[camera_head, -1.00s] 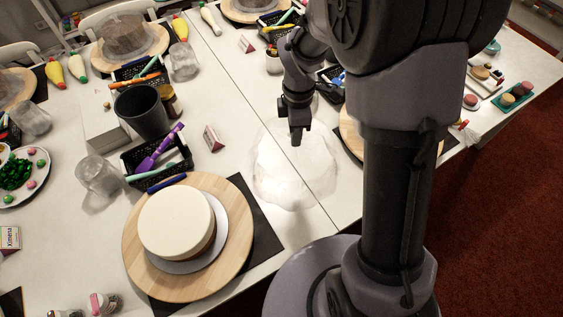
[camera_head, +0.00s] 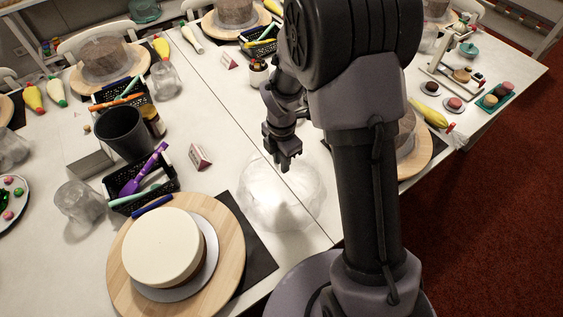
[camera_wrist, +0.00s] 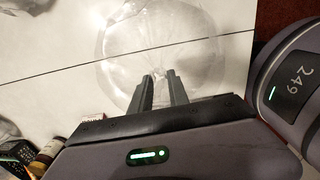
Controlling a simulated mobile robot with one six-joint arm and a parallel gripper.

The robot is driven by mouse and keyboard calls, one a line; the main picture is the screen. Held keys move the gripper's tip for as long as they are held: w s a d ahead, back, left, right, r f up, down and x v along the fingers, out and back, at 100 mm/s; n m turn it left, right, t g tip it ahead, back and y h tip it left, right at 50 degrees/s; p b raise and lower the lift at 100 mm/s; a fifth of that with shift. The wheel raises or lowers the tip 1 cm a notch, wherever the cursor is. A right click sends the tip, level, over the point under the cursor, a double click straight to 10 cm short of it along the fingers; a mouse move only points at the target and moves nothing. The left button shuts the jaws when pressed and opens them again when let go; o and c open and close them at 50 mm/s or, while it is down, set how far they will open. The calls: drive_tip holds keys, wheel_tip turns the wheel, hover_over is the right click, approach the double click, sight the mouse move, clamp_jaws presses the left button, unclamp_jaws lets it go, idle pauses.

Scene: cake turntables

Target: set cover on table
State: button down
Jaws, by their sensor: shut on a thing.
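The clear cover (camera_head: 283,200) is a transparent dome over the white table (camera_head: 215,95), right of the nearest cake. My gripper (camera_head: 284,160) is at the top of the dome. In the wrist view, my gripper's two fingers (camera_wrist: 158,88) are shut on the knob at the middle of the cover (camera_wrist: 185,52). The cover is faint, and I cannot tell whether its rim touches the table. The white-topped cake (camera_head: 163,247) stands uncovered on a round wooden turntable (camera_head: 232,235) at the front left.
A black basket with pens (camera_head: 140,185), a dark cup (camera_head: 122,132) and a small card (camera_head: 199,157) stand left of the cover. Another turntable (camera_head: 418,160) is partly behind my arm at right. A table seam runs beneath the cover.

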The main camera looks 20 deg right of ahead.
drive_tip(key=c, duration=1.3)
unclamp_jaws()
drive_tip(key=shift+f, duration=0.1)
drive_tip(key=shift+o, duration=0.2)
drive_tip(key=s+r+m+t+p, duration=0.3)
drive_tip(key=r+m, duration=0.4)
drive_tip(key=r, duration=1.4)
drive_tip(key=s+a+r+m+t+y, duration=0.1)
drive_tip(key=s+r+m, duration=0.3)
drive_tip(key=s+m, duration=0.4)
drive_tip(key=s+a+r+m+t+y+p, duration=0.1)
drive_tip(key=s+a+r+m, duration=0.2)
drive_tip(key=s+r+m, duration=0.2)
drive_tip(key=s+m, duration=0.3)
drive_tip(key=m, duration=0.3)
drive_tip(key=shift+t, duration=0.4)
